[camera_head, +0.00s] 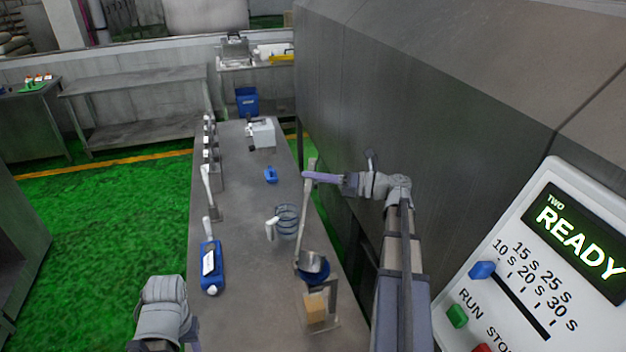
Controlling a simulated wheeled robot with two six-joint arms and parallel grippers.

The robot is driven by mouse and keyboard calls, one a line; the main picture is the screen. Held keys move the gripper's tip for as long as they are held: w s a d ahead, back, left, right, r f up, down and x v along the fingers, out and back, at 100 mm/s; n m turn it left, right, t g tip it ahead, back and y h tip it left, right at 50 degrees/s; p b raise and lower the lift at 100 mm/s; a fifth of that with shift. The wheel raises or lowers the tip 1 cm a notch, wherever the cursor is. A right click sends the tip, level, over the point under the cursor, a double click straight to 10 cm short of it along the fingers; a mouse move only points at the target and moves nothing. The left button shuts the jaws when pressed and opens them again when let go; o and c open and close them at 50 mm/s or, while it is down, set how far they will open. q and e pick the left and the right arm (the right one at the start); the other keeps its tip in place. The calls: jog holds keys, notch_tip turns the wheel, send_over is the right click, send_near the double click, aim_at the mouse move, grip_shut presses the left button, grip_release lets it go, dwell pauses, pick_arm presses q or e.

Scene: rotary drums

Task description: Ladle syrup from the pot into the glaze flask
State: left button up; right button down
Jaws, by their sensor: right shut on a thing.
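My right gripper (310,177) is shut on the upper part of a long grey ladle (303,212), reaching in from the right. The ladle's handle is nearly upright, and its metal bowl (312,262) is at the mouth of a dark blue pot (312,278). I cannot tell whether the bowl touches the pot or holds syrup.
A tan block (315,308) sits before the pot. A control panel (545,270) reads READY.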

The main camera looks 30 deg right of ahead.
jog(key=w+d+f+m+b, duration=0.2)
jog(key=f+m+b, duration=0.1)
jog(key=f+b, duration=0.2)
jog(key=w+d+f+m+b, duration=0.2)
jog(key=f+m+b, duration=0.1)
jog(key=f+b, duration=0.2)
jog(key=shift+w+d+f, duration=0.15)
jog(key=shift+w+d, duration=0.1)
jog(key=shift+w, duration=0.1)
dwell(0.9)
jog(key=shift+m, duration=0.3)
dwell(1.3)
